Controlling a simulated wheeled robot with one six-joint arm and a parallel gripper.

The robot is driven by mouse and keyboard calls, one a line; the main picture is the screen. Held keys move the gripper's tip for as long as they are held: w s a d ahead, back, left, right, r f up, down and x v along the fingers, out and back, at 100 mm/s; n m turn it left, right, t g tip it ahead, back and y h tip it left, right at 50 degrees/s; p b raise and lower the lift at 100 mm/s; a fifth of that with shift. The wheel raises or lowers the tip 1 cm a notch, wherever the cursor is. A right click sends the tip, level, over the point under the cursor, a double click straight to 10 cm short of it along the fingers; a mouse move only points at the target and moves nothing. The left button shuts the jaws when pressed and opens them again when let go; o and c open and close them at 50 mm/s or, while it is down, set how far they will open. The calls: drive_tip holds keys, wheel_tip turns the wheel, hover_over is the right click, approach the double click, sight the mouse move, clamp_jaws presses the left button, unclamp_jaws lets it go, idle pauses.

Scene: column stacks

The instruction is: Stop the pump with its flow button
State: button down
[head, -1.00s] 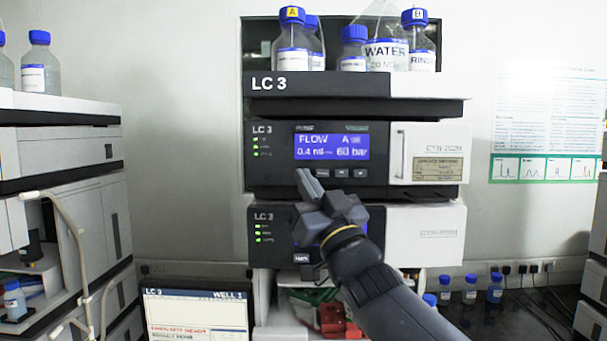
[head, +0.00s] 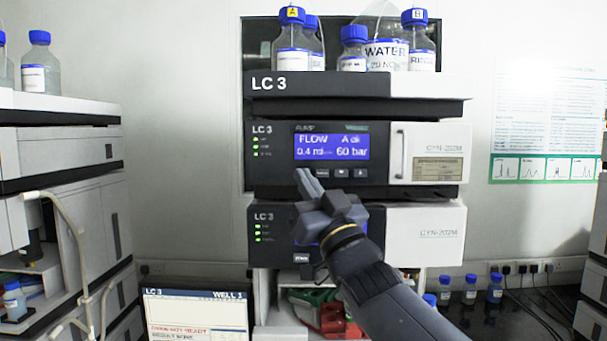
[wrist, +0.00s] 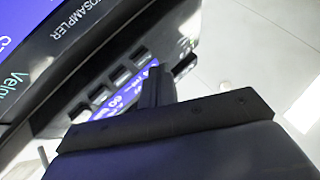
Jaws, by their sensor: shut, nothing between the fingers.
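The pump (head: 274,170) is the dark upper LC 3 module in the head view. Its blue display (head: 331,147) reads FLOW 0.4 and 60 bar. A row of small dark buttons (head: 341,173) runs under the display, and my fingertips cover its left end. The flow button's label cannot be read, and the button may be behind my fingers. My gripper (head: 304,174) is shut and empty, its tips at the left end of that row. Whether they touch the panel cannot be told. In the wrist view the shut fingers (wrist: 155,85) show beside a tilted row of buttons (wrist: 101,95).
Another LC 3 module (head: 272,240) sits below, partly behind my gripper. Bottles (head: 293,50) stand on top of the stack. A white door with a handle (head: 425,153) is right of the display. A monitor (head: 196,315) stands low left. Instrument stacks flank both sides.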

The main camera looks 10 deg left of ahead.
drive_tip(key=shift+w+a, duration=0.1)
drive_tip(key=shift+w, duration=0.25)
drive_tip(key=shift+w, duration=0.4)
idle(0.5)
idle(0.3)
drive_tip(key=shift+s+b, duration=0.6)
drive_tip(key=shift+s, duration=0.2)
drive_tip(key=s+b, duration=0.1)
drive_tip(key=s, duration=0.1)
drive_tip(key=s+d+b, duration=0.1)
drive_tip(key=s, duration=0.2)
drive_tip(key=shift+d+b, duration=0.2)
drive_tip(key=shift+b, duration=0.2)
drive_tip(key=shift+w, duration=0.15)
